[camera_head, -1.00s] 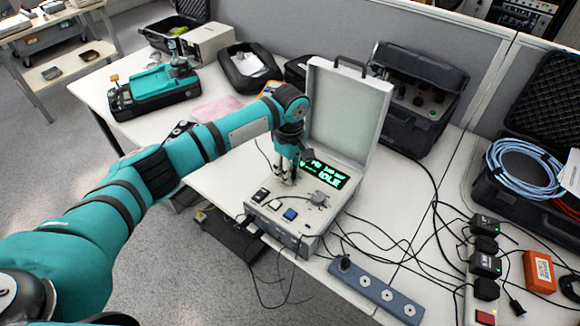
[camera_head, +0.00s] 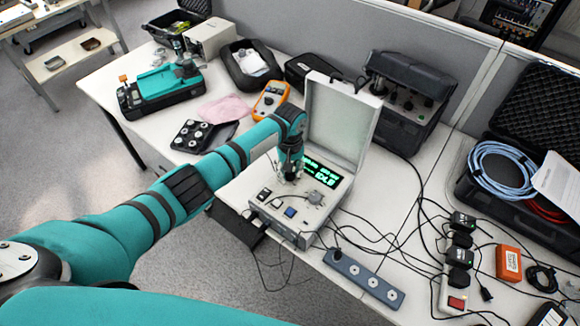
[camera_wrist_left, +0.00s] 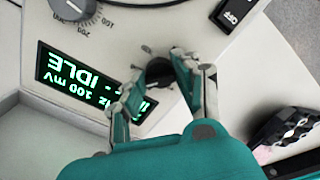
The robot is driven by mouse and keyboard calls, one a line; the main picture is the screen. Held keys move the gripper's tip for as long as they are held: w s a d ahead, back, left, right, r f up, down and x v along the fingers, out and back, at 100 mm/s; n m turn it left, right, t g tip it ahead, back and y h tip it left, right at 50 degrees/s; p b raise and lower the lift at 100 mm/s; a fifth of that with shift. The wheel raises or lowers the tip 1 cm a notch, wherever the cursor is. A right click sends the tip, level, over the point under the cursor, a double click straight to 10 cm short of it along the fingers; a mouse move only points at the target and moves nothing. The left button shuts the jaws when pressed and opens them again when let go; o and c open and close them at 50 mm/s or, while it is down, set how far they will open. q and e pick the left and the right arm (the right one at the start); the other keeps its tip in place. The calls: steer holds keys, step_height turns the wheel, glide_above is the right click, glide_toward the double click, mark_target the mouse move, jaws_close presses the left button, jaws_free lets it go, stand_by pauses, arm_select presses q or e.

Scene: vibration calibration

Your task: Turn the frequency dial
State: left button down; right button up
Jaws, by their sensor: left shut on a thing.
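The open grey calibrator case (camera_head: 296,225) stands on the table with its lid up. Its display (camera_head: 322,172) glows green and reads IDLE; it also shows upside down in the left wrist view (camera_wrist_left: 85,82). My left gripper (camera_head: 289,178) reaches down onto the panel beside the display. In the left wrist view its fingers (camera_wrist_left: 155,85) are closed around a small dark knob (camera_wrist_left: 158,72), which they partly hide. I cannot read a label on this knob. A larger grey dial (camera_head: 315,198) with a numbered scale shows at the top left of the wrist view (camera_wrist_left: 72,8).
A power strip (camera_head: 363,278) and loose cables lie in front and to the right. Behind are a dark instrument case (camera_head: 410,100) and an orange multimeter (camera_head: 270,100). An OFF switch (camera_wrist_left: 236,14) sits near the gripper.

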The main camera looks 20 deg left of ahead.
arm_select(q)
steer(key=shift+m+p, duration=0.45)
steer(key=shift+m, duration=1.45)
steer(key=c, duration=0.9)
jaws_free()
steer(key=shift+c, duration=0.2)
steer(key=shift+r, duration=0.25)
step_height(320, 180, up, 12)
steer(key=shift+f, duration=0.2)
